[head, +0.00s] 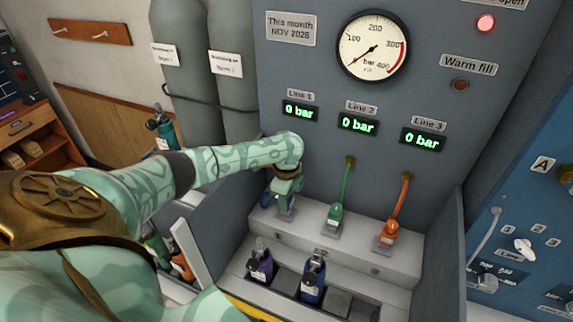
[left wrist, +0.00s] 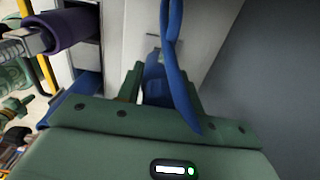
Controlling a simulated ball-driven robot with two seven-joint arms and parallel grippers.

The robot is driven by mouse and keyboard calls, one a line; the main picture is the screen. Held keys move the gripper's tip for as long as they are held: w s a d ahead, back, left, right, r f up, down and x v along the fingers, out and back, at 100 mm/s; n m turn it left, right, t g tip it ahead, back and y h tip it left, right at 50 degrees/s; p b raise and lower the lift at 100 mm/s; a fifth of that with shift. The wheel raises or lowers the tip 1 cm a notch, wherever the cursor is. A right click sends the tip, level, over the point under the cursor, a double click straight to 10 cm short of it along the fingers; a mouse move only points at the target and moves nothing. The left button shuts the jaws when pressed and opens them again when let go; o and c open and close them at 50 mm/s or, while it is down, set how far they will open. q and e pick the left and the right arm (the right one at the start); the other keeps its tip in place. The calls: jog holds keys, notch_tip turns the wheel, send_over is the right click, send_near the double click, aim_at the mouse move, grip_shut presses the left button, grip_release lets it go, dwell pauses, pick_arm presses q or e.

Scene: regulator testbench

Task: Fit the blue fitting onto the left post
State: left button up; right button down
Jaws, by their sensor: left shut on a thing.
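My left gripper (head: 286,184) is at the left station on the grey ledge, below the Line 1 display. It is shut on the blue fitting, which shows between the green fingers (left wrist: 158,78) in the left wrist view. The blue fitting (left wrist: 154,92) has a blue hose (left wrist: 172,30) looping from it. The fitting is over or at the left post's pale base plate (head: 287,213); the post itself is hidden, so I cannot tell whether the fitting is seated on it. My right gripper is not in view.
A green fitting (head: 335,216) and an orange fitting (head: 389,232) with hoses stand on the ledge to the right. Purple (head: 260,264) and blue (head: 313,279) valve-topped items stand in the tray in front. All three displays read 0 bar.

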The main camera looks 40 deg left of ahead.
pick_arm(q)
jog(key=shift+f, duration=0.1)
jog(key=o, duration=1.2)
jog(key=shift+o, duration=0.2)
notch_tip(320, 180, up, 16)
jog(key=p, duration=0.5)
